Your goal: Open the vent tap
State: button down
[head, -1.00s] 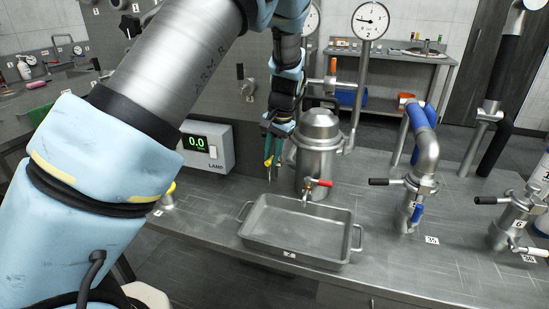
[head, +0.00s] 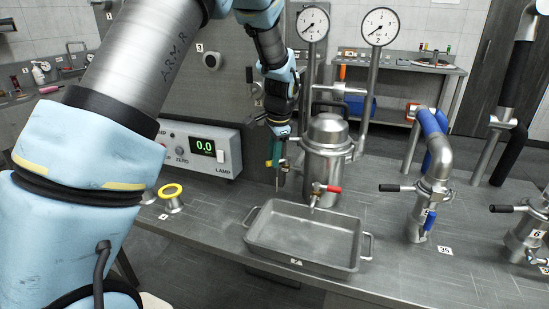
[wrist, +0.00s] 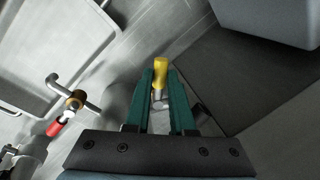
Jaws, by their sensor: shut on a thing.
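My gripper (head: 276,168) points down just left of the steel jacketed vessel (head: 327,150), behind the tray. In the wrist view its two green fingers (wrist: 161,82) are shut on a small yellow handle (wrist: 160,70), with a pale metal part below it. This looks like the vent tap's lever, but its body is mostly hidden by the fingers, and I cannot tell whether the tap is open.
A steel tray (head: 304,262) stands in front of the vessel. A lamp box (head: 205,150) reading 0.0 is to the left, with a yellow-ringed fitting (head: 171,190) before it. Two gauges (head: 380,26) rise behind. A blue-handled pipe assembly (head: 432,185) stands right, with clear bench between.

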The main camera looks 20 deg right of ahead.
dwell(0.3)
jog(key=c, duration=0.8)
grip_release()
jog(key=shift+o, duration=0.2)
